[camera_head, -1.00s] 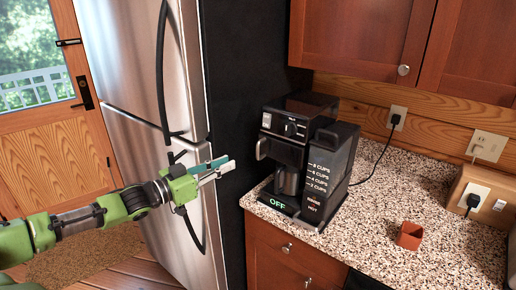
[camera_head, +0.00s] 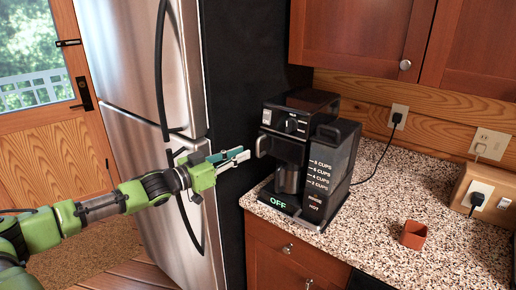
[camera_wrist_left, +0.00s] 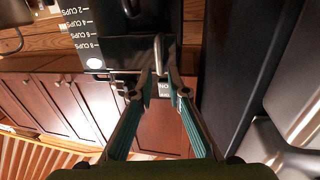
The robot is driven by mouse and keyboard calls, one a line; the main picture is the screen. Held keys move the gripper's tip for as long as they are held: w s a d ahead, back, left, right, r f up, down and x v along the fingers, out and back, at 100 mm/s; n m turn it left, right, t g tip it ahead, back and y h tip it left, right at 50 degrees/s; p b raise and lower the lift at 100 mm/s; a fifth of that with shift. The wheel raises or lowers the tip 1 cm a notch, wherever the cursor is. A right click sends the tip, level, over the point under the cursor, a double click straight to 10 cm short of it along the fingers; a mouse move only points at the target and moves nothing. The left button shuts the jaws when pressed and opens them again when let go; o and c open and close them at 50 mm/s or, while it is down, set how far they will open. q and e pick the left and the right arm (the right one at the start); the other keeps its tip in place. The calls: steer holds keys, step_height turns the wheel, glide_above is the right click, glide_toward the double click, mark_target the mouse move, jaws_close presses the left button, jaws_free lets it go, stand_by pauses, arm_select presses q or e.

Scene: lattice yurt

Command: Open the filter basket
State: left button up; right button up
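The black coffee maker (camera_head: 300,150) stands on the counter beside the fridge, with "OFF" lit at its base. The filter basket's silver handle (camera_head: 262,146) sticks out on its upper left side. My left gripper (camera_head: 246,156) is just left of this handle, fingers pointing at it. In the left wrist view the picture is upside down; the left gripper (camera_wrist_left: 159,78) has its fingers apart with a narrow gap, and the handle (camera_wrist_left: 158,52) lines up with that gap. Contact with the handle cannot be told. The basket looks closed. My right gripper is not in view.
The fridge (camera_head: 150,120) with its long door handles is close to my left arm. Wooden cabinets (camera_head: 400,45) hang above the counter. Outlets with plugged cords are on the right.

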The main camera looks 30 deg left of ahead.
mark_target(258, 147)
arm_select(q)
steer(key=shift+p+x, duration=1.5)
steer(key=shift+x, duration=2.25)
jaws_close()
